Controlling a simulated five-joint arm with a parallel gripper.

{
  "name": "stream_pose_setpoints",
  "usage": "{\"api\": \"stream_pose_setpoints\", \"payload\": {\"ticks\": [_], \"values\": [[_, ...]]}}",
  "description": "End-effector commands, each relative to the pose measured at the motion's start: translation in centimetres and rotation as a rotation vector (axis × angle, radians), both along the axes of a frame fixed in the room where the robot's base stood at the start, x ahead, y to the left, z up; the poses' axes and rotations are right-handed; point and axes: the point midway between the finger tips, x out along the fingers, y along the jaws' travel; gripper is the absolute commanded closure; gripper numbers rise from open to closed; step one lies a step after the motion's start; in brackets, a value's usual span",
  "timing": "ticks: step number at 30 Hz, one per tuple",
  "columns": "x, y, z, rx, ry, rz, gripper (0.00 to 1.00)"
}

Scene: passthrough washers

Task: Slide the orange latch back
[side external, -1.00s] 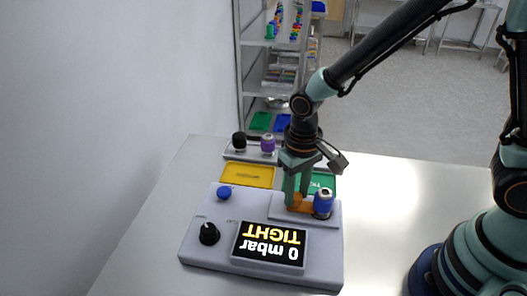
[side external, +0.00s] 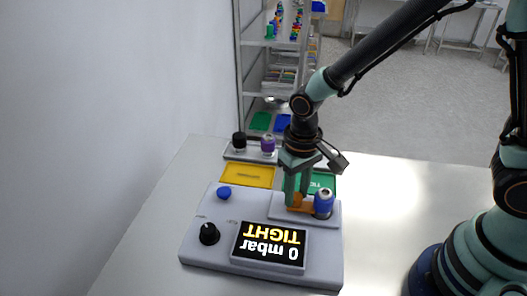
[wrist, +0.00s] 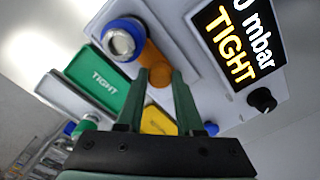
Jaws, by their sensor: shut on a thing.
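The orange latch (side external: 302,208) sits on the raised right part of the grey test device (side external: 210,262), beside a blue cylinder with a metallic top (side external: 324,203). My gripper (side external: 293,204) points down at the latch and is shut on it. In the wrist view the orange latch (wrist: 158,76) shows between and just beyond my fingertips (wrist: 161,80). The blue cylinder (wrist: 122,42) stands left of it there. My fingers hide part of the latch.
The device screen (side external: 268,246) reads "0 mbar TIGHT". A black knob (side external: 209,234) and a blue button (side external: 224,192) are on its left. Behind are a yellow tray (side external: 247,175), a green tray (side external: 326,180) and a rack with black (side external: 239,140) and purple (side external: 268,143) pieces.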

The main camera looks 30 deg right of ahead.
Motion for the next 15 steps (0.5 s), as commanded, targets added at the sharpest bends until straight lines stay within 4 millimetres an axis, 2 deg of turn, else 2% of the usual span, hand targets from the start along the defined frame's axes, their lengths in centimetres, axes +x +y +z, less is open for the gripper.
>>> {"api": "stream_pose_setpoints", "payload": {"ticks": [5,15], "values": [[0.2,0.1,0.1,0.001,-0.002,0.000,1.00],[2.1,2.1,0.1,0.002,-0.004,0.001,1.00]]}}
